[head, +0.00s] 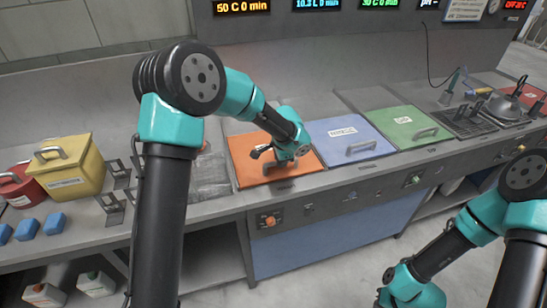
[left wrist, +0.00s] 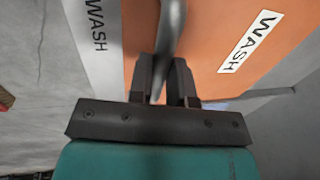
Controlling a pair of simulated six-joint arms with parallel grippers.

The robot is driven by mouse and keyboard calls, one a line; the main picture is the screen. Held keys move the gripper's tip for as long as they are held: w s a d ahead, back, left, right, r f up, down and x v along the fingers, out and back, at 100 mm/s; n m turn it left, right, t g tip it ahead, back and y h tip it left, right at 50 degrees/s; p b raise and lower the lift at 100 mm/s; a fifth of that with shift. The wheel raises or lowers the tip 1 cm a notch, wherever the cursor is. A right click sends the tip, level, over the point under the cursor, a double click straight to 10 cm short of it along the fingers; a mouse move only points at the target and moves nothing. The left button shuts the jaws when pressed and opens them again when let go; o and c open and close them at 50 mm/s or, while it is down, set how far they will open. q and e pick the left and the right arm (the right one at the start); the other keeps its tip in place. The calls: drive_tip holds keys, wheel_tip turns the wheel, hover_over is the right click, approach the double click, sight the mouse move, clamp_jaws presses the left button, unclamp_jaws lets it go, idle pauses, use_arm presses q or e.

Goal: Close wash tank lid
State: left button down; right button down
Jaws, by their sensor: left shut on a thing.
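The orange wash tank lid (head: 246,172) lies flat in the counter, left of the blue lid in the head view. In the left wrist view the orange lid (left wrist: 222,25) carries a WASH label (left wrist: 250,42). My left gripper (head: 275,165) is over this lid. In the left wrist view my left gripper (left wrist: 172,85) is shut on the lid's grey bar handle (left wrist: 170,30). My right arm shows at the lower right of the head view, low in front of the counter; its fingertips are not visible.
A blue rinse lid (head: 340,130) and a green lid (head: 405,128) lie to the right. A yellow box (head: 75,168), a red container (head: 14,188) and several blue blocks (head: 55,221) stand at the left. Grey metal brackets (head: 112,205) stand between.

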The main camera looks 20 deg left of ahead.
use_arm(q)
drive_tip(key=shift+s+d, duration=0.15)
drive_tip(key=shift+s, duration=0.05)
drive_tip(key=c, duration=1.4)
unclamp_jaws()
drive_tip(key=o, duration=0.3)
drive_tip(key=shift+o, duration=0.2)
drive_tip(key=shift+r, duration=0.15)
drive_tip(key=shift+r, duration=0.25)
wheel_tip(320, 180, up, 16)
drive_tip(key=s+d, duration=0.2)
drive_tip(key=shift+s+r, duration=0.15)
drive_tip(key=shift+s, duration=0.2)
